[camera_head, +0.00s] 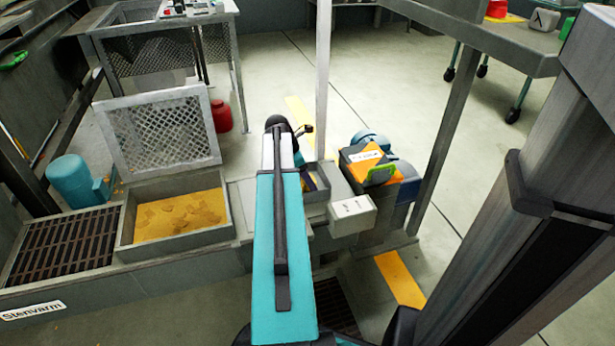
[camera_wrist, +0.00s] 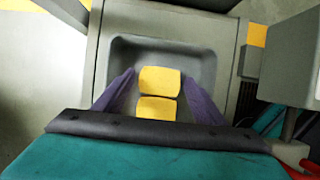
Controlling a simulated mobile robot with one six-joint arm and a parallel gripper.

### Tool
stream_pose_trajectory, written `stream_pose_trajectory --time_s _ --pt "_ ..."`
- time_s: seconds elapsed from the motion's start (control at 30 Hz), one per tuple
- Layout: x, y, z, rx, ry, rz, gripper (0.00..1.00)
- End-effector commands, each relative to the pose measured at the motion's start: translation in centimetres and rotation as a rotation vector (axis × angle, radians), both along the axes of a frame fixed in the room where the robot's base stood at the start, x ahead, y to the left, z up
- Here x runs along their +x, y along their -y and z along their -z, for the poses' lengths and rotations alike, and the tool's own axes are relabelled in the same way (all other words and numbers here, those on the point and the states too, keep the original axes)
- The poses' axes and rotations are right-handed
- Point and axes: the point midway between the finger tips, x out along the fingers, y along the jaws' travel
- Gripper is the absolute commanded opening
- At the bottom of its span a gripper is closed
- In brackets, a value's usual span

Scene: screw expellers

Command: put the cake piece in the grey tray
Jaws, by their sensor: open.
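In the wrist view, a grey tray (camera_wrist: 207,65) with rounded inner corners lies below my gripper. Two yellow cake pieces lie in it: one nearer the middle (camera_wrist: 160,80), and one just below it in the picture (camera_wrist: 156,108), with a thin dark gap between them. My gripper (camera_wrist: 158,77) is open. Its purple fingers stand to the left and right of the pieces, with visible gaps to both. The lower piece is partly hidden by the dark gripper body. In the head view, my teal arm hides most of this spot.
In the head view, a wide bin (camera_head: 225,208) of yellow-brown material stands left, beside a dark grate (camera_head: 62,243) and a raised mesh guard (camera_head: 158,132). A white-labelled grey box (camera_head: 352,214) and an orange-and-black machine (camera_head: 362,160) stand close right of my arm.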

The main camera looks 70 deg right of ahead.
Motion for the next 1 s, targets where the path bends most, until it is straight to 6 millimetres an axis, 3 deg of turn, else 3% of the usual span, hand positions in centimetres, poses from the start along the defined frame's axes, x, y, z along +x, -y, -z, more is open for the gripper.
stream_pose_trajectory --time_s 0.27,0.8,1.0 --pt "0.3 -0.2 -1.3 0.0 0.0 -0.001 0.64" --pt "2.7 -2.2 -8.9 0.0 0.0 -0.002 0.64" --pt "3.4 -2.7 -10.8 0.0 0.0 -0.001 0.64"
